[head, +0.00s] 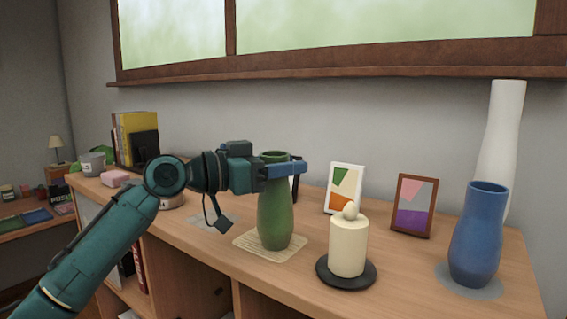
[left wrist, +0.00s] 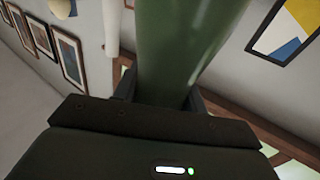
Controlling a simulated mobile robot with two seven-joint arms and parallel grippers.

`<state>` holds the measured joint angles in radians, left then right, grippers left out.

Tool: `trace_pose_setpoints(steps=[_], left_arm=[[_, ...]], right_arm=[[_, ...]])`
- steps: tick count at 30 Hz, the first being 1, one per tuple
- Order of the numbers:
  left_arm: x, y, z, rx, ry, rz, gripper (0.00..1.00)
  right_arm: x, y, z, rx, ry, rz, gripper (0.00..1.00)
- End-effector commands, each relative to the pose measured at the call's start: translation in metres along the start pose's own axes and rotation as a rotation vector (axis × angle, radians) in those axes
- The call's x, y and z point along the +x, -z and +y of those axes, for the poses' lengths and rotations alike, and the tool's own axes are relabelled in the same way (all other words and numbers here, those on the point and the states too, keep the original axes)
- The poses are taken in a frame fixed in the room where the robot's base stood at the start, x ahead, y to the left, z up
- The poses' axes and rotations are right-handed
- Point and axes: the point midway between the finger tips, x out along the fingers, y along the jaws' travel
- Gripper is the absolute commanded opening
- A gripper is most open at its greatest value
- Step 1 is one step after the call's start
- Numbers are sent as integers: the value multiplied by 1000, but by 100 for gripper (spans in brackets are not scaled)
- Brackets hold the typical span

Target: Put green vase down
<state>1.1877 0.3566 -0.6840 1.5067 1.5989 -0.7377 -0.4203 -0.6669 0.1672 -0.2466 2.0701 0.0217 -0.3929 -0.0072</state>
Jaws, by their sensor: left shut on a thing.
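The green vase (head: 274,219) stands upright at the woven square mat (head: 240,241) on the wooden cabinet top. I cannot tell whether its base touches the mat or is just above it. My left gripper (head: 285,170) comes in from the left and is shut on the vase's neck, just below the rim. In the left wrist view the green vase (left wrist: 178,45) fills the middle, between the fingers of my left gripper (left wrist: 160,98). My right gripper is in neither view.
A cream candle (head: 347,247) on a dark round base stands close right of the vase. Two picture frames (head: 345,188) (head: 411,206) stand behind. A blue vase (head: 479,235) and a tall white vase (head: 501,135) stand at the right. A pink block (head: 115,178) lies at the left.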

Motion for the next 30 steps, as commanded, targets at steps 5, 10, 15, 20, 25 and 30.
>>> trace_pose_setpoints(steps=[5,10,15,20,25,30], left_arm=[[0,4,1,3,0,8,0],[0,-2,0,1,-1,2,42],[0,-2,0,1,0,1,56],[0,-1,0,1,0,1,63],[0,0,0,1,0,2,63],[-14,-1,-1,2,2,2,63]], right_arm=[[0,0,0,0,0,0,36],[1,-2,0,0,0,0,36],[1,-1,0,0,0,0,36],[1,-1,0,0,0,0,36],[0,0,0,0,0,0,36],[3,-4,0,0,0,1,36]])
